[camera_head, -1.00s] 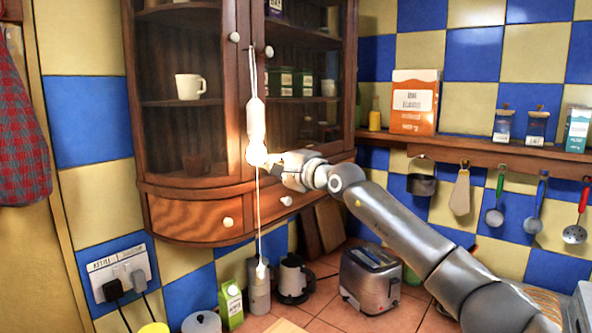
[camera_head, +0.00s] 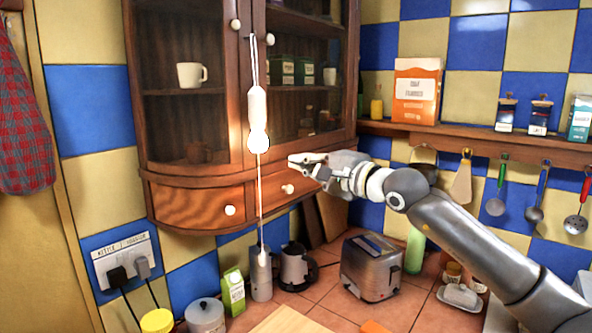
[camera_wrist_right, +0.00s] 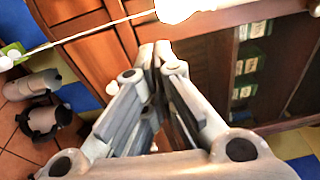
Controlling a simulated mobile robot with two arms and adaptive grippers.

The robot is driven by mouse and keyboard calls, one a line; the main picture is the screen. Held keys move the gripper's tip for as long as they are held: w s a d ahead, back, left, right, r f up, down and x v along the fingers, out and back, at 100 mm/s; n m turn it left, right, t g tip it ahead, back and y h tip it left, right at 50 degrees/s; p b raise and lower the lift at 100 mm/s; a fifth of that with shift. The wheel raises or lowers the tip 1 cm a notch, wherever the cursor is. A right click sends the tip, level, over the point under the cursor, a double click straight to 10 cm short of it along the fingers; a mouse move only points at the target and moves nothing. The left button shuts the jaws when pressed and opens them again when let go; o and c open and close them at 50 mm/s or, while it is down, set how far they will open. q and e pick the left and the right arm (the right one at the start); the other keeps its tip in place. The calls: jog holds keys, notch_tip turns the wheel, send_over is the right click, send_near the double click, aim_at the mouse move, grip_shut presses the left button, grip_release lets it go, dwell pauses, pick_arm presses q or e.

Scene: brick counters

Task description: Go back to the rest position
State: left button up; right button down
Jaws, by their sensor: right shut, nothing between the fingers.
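My right gripper (camera_head: 296,162) is in front of the right drawer of the wooden wall cabinet, pointing left. Its fingers are closed together with nothing between them, as the right wrist view (camera_wrist_right: 155,48) also shows. A white hanging thing with a long cord (camera_head: 258,118) hangs in front of the cabinet, to the left of the gripper and apart from it in the head view. Its white lower part also shows at the top of the right wrist view (camera_wrist_right: 178,8). My left gripper is not in view.
The wooden cabinet (camera_head: 240,150) has glass doors and two drawers. Below, the tiled counter (camera_head: 325,305) holds a toaster (camera_head: 371,268), a kettle (camera_head: 295,268), a green-white carton (camera_head: 233,291) and a grey canister (camera_head: 259,275). A shelf with utensils (camera_head: 480,144) runs along the right wall.

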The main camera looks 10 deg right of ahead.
jog(key=s+a+f+m+t+y, duration=0.2)
jog(key=s+a+f+m+y, duration=0.35)
jog(key=s+m, duration=0.55)
jog(key=s+d+f+n+h, duration=0.3)
jog(key=d+f+n+h, duration=0.65)
jog(key=f+n, duration=0.55)
jog(key=s+d+f+n+h, duration=0.3)
jog(key=d+f+n+h, duration=0.65)
jog(key=n, duration=0.95)
jog(key=s+f+m+g, duration=0.6)
jog(key=s+f, duration=0.5)
jog(key=f, duration=0.4)
jog(key=s+a+f+m+g+y, duration=0.1)
jog(key=s+f+m+g, duration=0.15)
jog(key=s, duration=0.55)
jog(key=s+a+f+m+g+y, duration=0.15)
jog(key=s+f+g, duration=0.25)
jog(key=s, duration=0.5)
notch_tip(320, 180, down, 26)
jog(key=s+g, duration=0.1)
jog(key=g, duration=0.1)
jog(key=s+d+f, duration=0.3)
jog(key=s+f, duration=1.4)
jog(key=shift+s+d+f+g+b, duration=0.15)
jog(key=shift+s+f+g+b, duration=0.2)
jog(key=shift+g, duration=0.1)
